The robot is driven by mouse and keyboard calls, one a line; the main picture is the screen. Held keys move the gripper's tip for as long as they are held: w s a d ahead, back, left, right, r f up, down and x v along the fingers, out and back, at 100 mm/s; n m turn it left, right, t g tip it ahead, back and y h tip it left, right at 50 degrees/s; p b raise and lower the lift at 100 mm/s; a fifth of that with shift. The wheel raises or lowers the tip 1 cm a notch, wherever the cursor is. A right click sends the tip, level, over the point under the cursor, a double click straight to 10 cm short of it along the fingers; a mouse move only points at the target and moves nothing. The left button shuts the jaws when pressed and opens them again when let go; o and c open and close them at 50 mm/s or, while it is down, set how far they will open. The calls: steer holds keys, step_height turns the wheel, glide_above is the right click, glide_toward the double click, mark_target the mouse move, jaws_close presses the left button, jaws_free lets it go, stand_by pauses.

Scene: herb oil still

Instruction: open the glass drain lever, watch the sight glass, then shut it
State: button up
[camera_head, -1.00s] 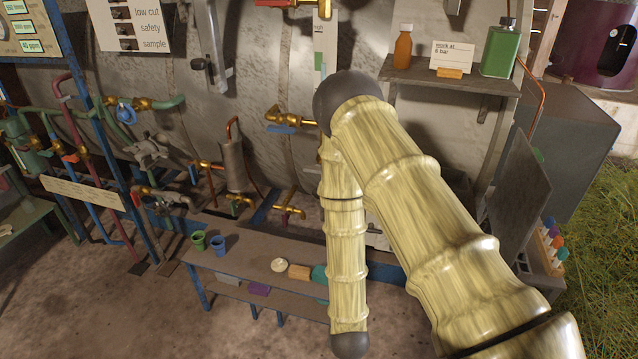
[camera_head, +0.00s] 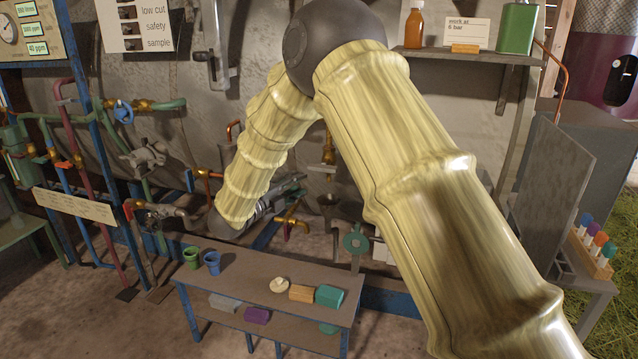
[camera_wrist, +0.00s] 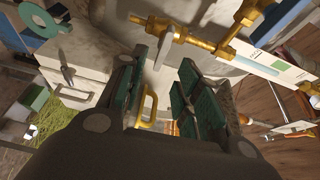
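In the wrist view, my gripper (camera_wrist: 160,78) is open, with a gap between its green-padded fingers. A brass valve fitting (camera_wrist: 190,40) with a pale lever (camera_wrist: 163,52) lies beyond the fingertips, apart from them. This may be the glass drain lever; I cannot be sure. The fitting joins an upright brass piece beside a white and green scale strip (camera_wrist: 265,60), which seems to belong to the sight glass. A yellow loop handle (camera_wrist: 150,103) shows between the fingers. In the head view, my arm hides the sight glass, and my gripper (camera_head: 292,186) is partly hidden.
A low brass valve (camera_head: 290,222) is close to my gripper in the head view. A bench (camera_head: 240,285) with cups and blocks stands below. Pipes and valves (camera_head: 150,155) fill the left. A shelf (camera_head: 440,54) with bottles is at upper right.

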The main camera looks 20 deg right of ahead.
mark_target(320, 170)
steer(key=shift+m, duration=0.3)
steer(key=x, duration=1)
steer(key=shift+w+d+r, duration=0.25)
steer(key=shift+d+r, duration=0.05)
steer(key=shift+d, duration=0.05)
jaws_close()
